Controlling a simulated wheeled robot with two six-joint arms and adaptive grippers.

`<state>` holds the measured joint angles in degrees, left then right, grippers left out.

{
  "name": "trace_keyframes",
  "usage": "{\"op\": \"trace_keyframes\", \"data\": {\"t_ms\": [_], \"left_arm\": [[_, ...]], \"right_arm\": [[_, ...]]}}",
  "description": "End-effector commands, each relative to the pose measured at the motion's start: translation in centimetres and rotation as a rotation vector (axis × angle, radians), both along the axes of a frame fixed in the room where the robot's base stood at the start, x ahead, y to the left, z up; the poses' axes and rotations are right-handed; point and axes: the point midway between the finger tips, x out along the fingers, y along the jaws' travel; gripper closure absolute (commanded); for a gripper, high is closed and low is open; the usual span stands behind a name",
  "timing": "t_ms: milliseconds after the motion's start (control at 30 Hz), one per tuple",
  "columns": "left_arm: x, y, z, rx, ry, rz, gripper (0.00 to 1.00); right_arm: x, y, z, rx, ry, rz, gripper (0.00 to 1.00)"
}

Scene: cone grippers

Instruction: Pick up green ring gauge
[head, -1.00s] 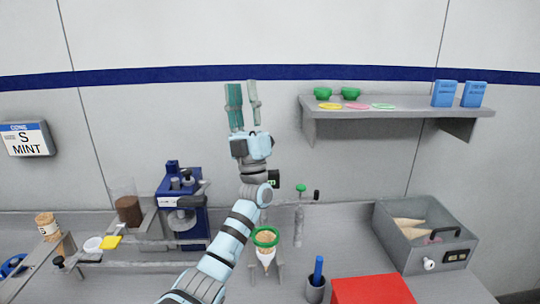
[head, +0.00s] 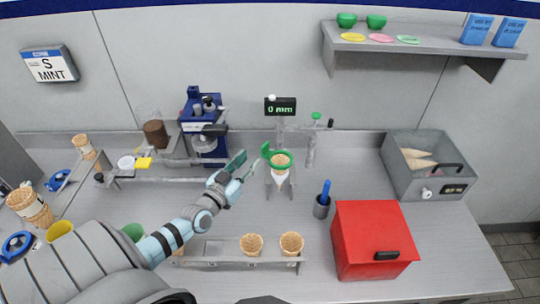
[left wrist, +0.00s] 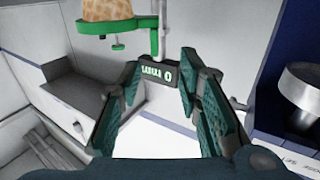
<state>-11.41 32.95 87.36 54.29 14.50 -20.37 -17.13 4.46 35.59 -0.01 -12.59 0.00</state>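The green ring gauge (head: 270,156) sits around the upper part of a cone (head: 281,161) on a small stand at mid-table. A green upright part rises at its left. In the left wrist view the green ring (left wrist: 103,27) shows at top left with the cone's wafer in it. My left gripper (head: 246,160) is just left of the ring, apart from it, with fingers spread and nothing between them. The open fingers also show in the left wrist view (left wrist: 158,68). My right gripper is not in view.
A display post (head: 280,106) reading 0 mm stands behind the ring. A blue machine (head: 196,110) is behind my gripper. A red box (head: 370,235), a cup with a blue tool (head: 322,208) and a grey bin (head: 425,180) are to the right. A cone rack (head: 215,263) stands in front.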

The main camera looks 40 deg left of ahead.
Motion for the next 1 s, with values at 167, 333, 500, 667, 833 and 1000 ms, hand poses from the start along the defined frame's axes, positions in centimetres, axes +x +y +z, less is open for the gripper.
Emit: {"op": "trace_keyframes", "data": {"t_ms": [167,333,500,667,833,1000], "left_arm": [[2.9,0.5,-0.6,-0.001,0.000,0.003,0.68],[5.6,0.2,-0.4,-0.003,-0.005,0.005,0.68],[8.2,0.4,-0.5,-0.002,-0.002,0.005,0.68],[8.4,0.4,-0.1,-0.002,0.000,0.003,0.68],[8.4,0.3,-0.1,-0.001,-0.001,0.003,0.88],[8.4,0.3,-0.1,-0.001,-0.001,0.003,1.00]], "right_arm": [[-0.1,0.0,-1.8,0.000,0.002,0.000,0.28],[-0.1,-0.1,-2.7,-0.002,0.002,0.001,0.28],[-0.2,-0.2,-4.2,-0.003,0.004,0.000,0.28],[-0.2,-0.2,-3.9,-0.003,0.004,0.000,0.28],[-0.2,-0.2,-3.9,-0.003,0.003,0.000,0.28],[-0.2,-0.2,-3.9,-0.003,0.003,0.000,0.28]]}}
